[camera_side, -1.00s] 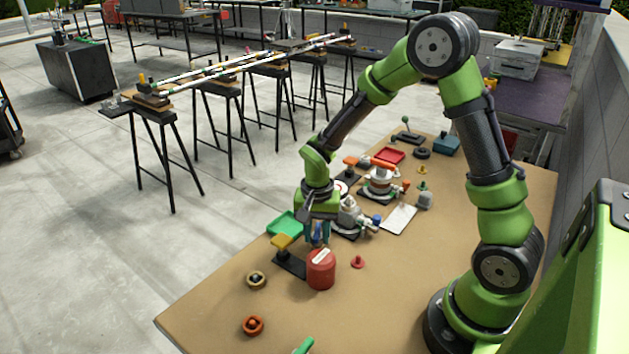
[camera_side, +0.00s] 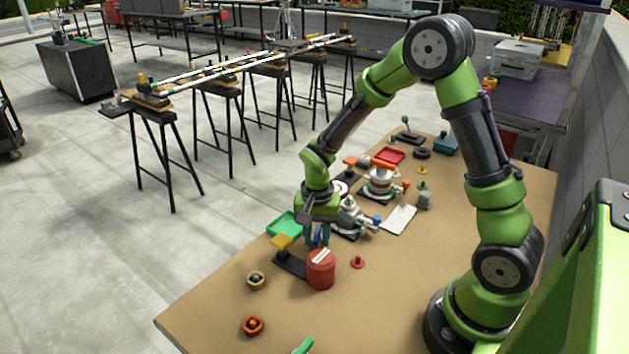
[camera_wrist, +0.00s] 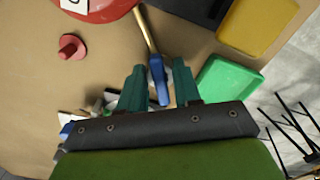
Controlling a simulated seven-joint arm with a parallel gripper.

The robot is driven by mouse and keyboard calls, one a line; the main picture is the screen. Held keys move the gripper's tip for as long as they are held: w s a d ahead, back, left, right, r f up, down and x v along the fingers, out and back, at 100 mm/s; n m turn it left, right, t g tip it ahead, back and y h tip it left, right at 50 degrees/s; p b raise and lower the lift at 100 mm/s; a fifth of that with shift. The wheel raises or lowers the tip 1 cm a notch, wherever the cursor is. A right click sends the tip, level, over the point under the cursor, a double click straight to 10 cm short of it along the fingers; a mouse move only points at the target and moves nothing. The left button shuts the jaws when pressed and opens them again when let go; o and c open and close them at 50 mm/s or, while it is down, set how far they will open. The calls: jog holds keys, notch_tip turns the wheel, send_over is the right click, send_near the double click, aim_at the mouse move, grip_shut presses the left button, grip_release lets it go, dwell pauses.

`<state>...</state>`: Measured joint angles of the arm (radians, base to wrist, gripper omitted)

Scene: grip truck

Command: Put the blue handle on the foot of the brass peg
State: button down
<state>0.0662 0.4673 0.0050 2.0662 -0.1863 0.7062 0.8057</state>
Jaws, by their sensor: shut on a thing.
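My gripper (camera_wrist: 158,66) is shut on the blue handle (camera_wrist: 158,82), which sits between its two dark teal fingers in the wrist view. A slim brass peg (camera_wrist: 146,28) runs from the upper end of the handle toward the red canister. Whether the peg and handle are joined or only in line, I cannot tell. In the side view my gripper (camera_side: 318,236) hangs low over the table, just behind the red canister (camera_side: 320,270). The handle and peg are too small and hidden to make out clearly there.
A green tray (camera_side: 284,224) and a yellow-topped stand (camera_side: 281,242) are left of my gripper. A small red knob (camera_side: 358,262) lies to the right. Grey-white valve fittings (camera_side: 350,214) are close behind.

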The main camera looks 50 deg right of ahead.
aim_at(317, 233)
jog(key=shift+f, duration=0.15)
jog(key=shift+c, duration=1.9)
grip_release()
jog(key=shift+r, duration=3.8)
